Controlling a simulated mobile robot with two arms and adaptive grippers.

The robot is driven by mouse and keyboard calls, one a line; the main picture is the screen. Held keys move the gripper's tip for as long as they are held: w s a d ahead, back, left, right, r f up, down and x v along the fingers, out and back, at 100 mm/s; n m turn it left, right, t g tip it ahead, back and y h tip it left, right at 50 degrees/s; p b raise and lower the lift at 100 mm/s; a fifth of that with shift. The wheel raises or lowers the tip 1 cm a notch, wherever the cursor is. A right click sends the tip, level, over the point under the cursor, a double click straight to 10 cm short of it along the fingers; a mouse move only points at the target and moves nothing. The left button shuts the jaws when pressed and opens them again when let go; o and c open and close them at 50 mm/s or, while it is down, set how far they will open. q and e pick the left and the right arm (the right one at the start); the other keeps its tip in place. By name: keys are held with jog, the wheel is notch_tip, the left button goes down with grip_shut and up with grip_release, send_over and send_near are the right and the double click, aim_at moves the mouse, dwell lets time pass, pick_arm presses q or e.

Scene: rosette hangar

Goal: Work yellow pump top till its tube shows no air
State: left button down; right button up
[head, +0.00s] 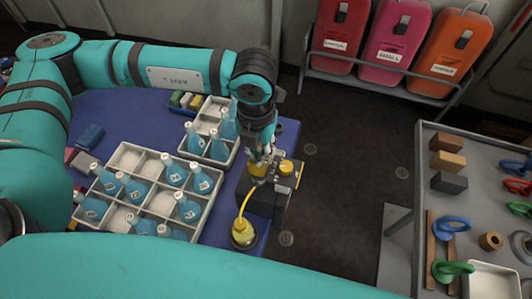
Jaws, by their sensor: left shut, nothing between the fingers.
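The yellow pump top (257,167) sits on a dark block (265,200) at the right end of the blue table. My left gripper (262,152) points down right over the pump top, its fingers shut with nothing between them. Whether the fingertips touch the top cannot be told. A yellow tube (245,202) runs from the pump down to a round yellow-topped bottle (243,233) near the table edge. Any air in the tube is too small to see. A second yellow knob (286,167) stands to the right on the block. My right gripper is not in view.
A divided white crate (150,200) with several blue bottles stands left of the pump. A smaller crate (209,137) of blue bottles stands behind it. A grey bench (480,200) with coloured clamps is at the right. Dark floor lies between.

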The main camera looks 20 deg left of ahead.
pick_arm(q)
notch_tip(320, 180, up, 10)
jog(key=p, duration=0.4)
jog(key=shift+r, duration=0.15)
dwell(0.6)
dwell(1.3)
